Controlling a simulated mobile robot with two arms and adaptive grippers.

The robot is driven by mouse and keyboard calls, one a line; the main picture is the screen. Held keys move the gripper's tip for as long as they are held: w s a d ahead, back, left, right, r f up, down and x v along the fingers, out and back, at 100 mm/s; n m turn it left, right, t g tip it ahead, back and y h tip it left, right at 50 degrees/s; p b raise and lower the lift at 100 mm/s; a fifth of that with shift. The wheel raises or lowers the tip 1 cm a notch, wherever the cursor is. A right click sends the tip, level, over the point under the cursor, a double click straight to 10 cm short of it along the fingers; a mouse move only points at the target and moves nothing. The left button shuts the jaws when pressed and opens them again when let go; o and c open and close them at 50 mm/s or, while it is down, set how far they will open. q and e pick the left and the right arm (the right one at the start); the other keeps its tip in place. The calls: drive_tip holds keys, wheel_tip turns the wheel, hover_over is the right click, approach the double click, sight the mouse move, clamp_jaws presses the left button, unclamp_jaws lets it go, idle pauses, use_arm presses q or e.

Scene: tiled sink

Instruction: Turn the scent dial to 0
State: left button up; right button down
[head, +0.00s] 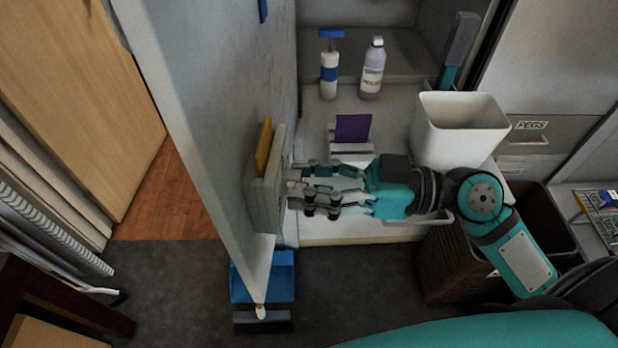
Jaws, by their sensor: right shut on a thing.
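A grey box (262,196) with a yellow piece (264,146) at its top is fixed to the pale upright panel left of centre. My right gripper (293,190) comes in from the right, level, with its fingertips at the right-hand face of this box. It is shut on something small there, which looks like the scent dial. The fingers hide nearly all of the dial, and I cannot read its mark or setting. My left gripper is not in view.
A white bin (460,128) stands just behind my right arm, and a brown wicker basket (452,268) is below it. Two bottles (371,70) stand at the back. A blue dustpan (268,279) lies on the floor below the panel.

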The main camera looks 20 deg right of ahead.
drive_tip(key=shift+f+n, duration=0.15)
drive_tip(key=shift+n, duration=1.35)
drive_tip(key=shift+g, duration=0.3)
drive_tip(key=c, duration=0.9)
unclamp_jaws()
drive_tip(key=shift+c, duration=0.2)
drive_tip(key=v, duration=1.2)
drive_tip(key=shift+s, duration=0.1)
